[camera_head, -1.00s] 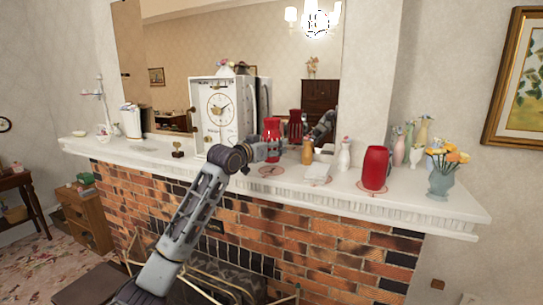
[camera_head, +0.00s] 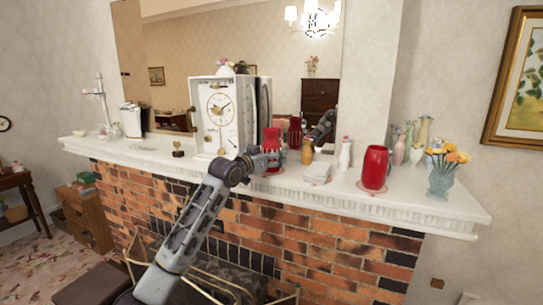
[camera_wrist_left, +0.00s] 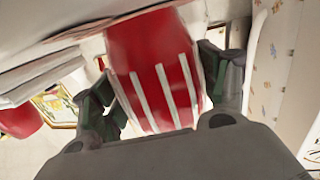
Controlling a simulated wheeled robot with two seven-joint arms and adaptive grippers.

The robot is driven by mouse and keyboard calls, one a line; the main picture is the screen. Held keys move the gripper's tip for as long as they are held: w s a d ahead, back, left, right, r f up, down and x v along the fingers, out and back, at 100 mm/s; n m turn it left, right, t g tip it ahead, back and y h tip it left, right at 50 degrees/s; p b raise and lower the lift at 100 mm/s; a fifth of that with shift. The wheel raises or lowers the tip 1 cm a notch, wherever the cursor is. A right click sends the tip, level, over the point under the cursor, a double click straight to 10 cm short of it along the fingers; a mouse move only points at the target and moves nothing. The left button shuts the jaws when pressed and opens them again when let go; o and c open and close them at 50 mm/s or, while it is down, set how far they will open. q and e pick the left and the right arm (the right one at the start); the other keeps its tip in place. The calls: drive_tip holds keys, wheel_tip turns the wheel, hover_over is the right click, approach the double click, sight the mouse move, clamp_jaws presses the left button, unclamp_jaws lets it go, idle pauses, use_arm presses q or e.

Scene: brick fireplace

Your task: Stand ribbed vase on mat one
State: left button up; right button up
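The ribbed vase (camera_head: 271,136) is red with pale ribs and stands upright at the mantel's middle, over the spot of a thin round mat. The gripper and vase mostly hide that mat, so contact is hard to confirm. In the left wrist view, the vase (camera_wrist_left: 150,50) lies between both fingers, which appear to touch its sides. My left gripper (camera_head: 271,154) is shut on it. The wrist view also shows the gripper (camera_wrist_left: 160,92). My right gripper is not in view. A second round mat (camera_head: 361,186) lies under a plain red vase (camera_head: 375,167).
A white clock (camera_head: 218,108) stands left of the vase. Right of it are an orange bottle (camera_head: 307,151), a white stack (camera_head: 317,173) and a white bottle (camera_head: 345,154). A flower vase (camera_head: 440,182) stands near the right end. The mantel (camera_head: 420,205) has a narrow front edge.

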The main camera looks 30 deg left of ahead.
use_arm(q)
drive_tip(key=shift+o, duration=1.1)
drive_tip(key=shift+r, duration=0.15)
drive_tip(key=shift+s+a, duration=0.15)
drive_tip(key=shift+s, duration=1)
drive_tip(key=s+a+b, duration=0.1)
drive_tip(key=s+b, duration=0.1)
drive_tip(key=s, duration=0.7)
drive_tip(key=shift+s+a+r, duration=0.2)
drive_tip(key=shift+s+r, duration=0.05)
drive_tip(key=shift+s, duration=0.05)
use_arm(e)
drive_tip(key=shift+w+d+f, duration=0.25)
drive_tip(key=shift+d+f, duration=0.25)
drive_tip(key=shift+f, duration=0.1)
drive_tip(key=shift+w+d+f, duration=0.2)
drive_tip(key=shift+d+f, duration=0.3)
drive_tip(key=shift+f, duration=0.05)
